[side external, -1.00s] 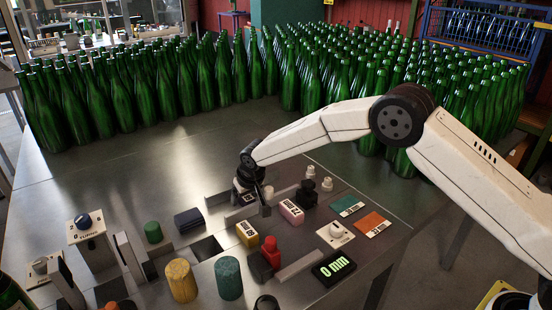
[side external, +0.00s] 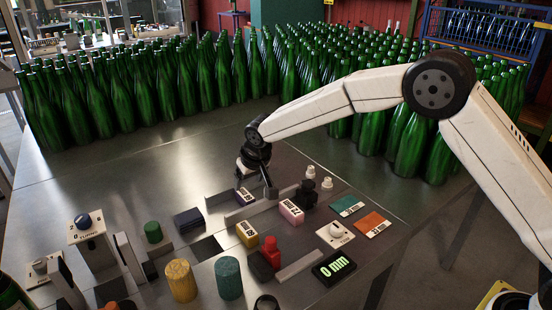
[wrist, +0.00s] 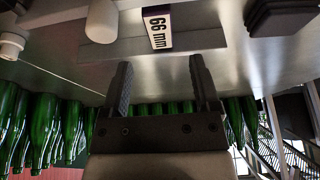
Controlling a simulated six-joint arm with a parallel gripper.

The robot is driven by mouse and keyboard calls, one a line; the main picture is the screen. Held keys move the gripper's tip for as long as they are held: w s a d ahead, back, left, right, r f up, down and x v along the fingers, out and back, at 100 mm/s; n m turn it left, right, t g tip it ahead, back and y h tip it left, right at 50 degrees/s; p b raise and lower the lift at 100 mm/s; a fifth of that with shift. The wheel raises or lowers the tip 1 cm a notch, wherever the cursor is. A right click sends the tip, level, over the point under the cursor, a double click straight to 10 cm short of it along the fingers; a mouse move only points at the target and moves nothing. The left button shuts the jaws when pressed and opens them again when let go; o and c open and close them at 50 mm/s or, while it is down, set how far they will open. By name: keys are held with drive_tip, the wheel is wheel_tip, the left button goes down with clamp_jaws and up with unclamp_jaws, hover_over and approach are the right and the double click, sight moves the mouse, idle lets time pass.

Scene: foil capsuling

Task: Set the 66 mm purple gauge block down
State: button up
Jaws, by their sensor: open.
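The purple gauge block (side external: 244,196) rests on the metal table beside a low metal strip. Its white "66 mm" label (wrist: 159,29) faces the camera in the wrist view. My gripper (wrist: 160,78) is open and empty, with the block beyond its fingertips and a gap between them.
A pink block (side external: 291,212) and a yellow block (side external: 247,234) stand nearby. A dark block (side external: 188,220) lies to the left. A display (side external: 333,267) reads 0 mm. Many green bottles (side external: 205,82) fill the back of the table.

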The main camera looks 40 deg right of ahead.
drive_tip(key=shift+v, duration=2.3)
drive_tip(key=shift+s+d, duration=0.1)
drive_tip(key=s+d+f, duration=0.1)
drive_tip(key=s+d, duration=0.3)
drive_tip(key=s, duration=0.5)
drive_tip(key=s+d+f+g, duration=0.1)
drive_tip(key=s+d, duration=0.4)
drive_tip(key=s, duration=0.5)
drive_tip(key=s+d+f+g, duration=0.1)
drive_tip(key=s+d, duration=0.4)
drive_tip(key=s, duration=0.5)
drive_tip(key=shift+s+d+f, duration=0.15)
drive_tip(key=shift+s+f, duration=0.05)
drive_tip(key=shift+f, duration=0.4)
